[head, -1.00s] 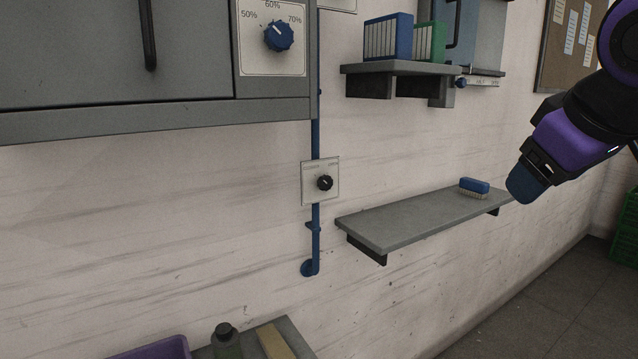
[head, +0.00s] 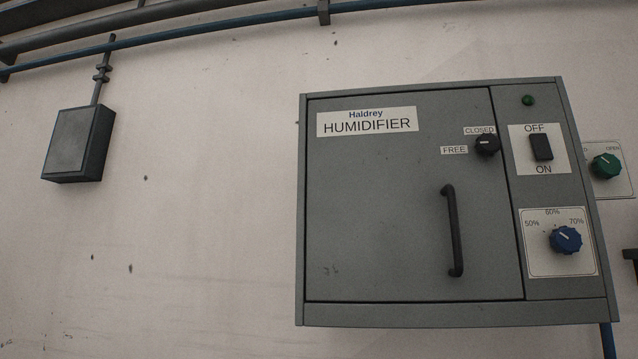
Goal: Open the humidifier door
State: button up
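The grey humidifier cabinet (head: 410,313) is on the wall at the centre right of the head view. Its door (head: 380,215) is flush with the frame and looks shut. A vertical black handle (head: 454,232) is on the right part of the door. A small black latch knob (head: 487,145) sits at the door's upper right, beside the labels CLOSED and FREE. I cannot tell for sure which label it points to. My gripper is not in this view.
Right of the door are a black OFF/ON switch (head: 541,147), a green lamp (head: 528,100) and a blue percentage dial (head: 566,240). A green knob (head: 606,165) is beyond the cabinet. A dark box (head: 76,145) hangs left; the wall between is bare.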

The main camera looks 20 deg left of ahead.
aim_at(403, 205)
jog(key=u, duration=0.8)
